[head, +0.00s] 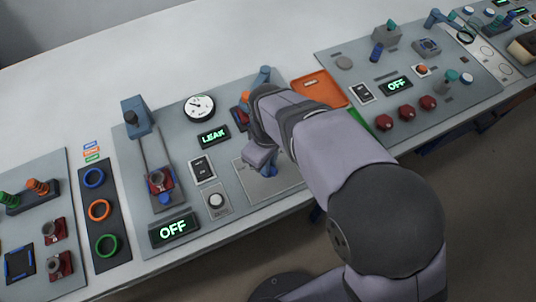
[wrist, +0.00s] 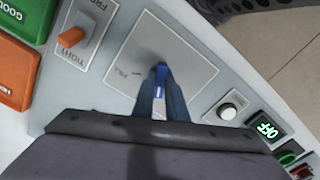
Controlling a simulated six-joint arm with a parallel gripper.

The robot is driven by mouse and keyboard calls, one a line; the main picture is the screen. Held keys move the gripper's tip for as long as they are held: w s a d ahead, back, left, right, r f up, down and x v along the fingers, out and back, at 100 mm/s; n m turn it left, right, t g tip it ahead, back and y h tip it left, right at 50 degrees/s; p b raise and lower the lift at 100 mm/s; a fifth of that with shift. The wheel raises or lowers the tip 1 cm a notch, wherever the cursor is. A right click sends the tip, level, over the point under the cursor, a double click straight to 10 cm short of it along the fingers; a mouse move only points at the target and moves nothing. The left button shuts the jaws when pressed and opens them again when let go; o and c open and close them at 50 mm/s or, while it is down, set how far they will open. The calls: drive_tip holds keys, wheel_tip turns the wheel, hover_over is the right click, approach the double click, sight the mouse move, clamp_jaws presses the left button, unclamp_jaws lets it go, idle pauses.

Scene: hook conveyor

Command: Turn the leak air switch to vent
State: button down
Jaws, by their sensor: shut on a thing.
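The switch's blue handle (wrist: 160,72) stands on a large grey plate (wrist: 190,58) in the wrist view. A label that seems to read FILL lies to its left; I see no readable VENT label. My gripper (wrist: 160,84) is shut on this handle, and its fingers hide the lower part of the plate. In the head view my gripper (head: 268,168) is low over the same grey plate (head: 252,187), at the front right of the panel. My arm hides part of that panel, and the handle's exact setting cannot be told.
A small orange switch (wrist: 72,37) marked TIGHT is to the left in the wrist view. A LEAK display (head: 213,137), a round gauge (head: 199,108) and an OFF display (head: 173,229) are on the panel (head: 190,190). An orange tray (head: 320,87) lies behind my arm.

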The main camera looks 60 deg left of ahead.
drive_tip(key=n+p, duration=0.1)
drive_tip(key=n, duration=0.5)
drive_tip(key=shift+a, duration=0.1)
drive_tip(key=shift+n, duration=0.3)
idle(0.3)
drive_tip(key=c, duration=1.8)
unclamp_jaws()
drive_tip(key=shift+o, duration=0.2)
drive_tip(key=shift+r, duration=0.1)
drive_tip(key=shift+r+b, duration=0.55)
drive_tip(key=shift+r, duration=3.05)
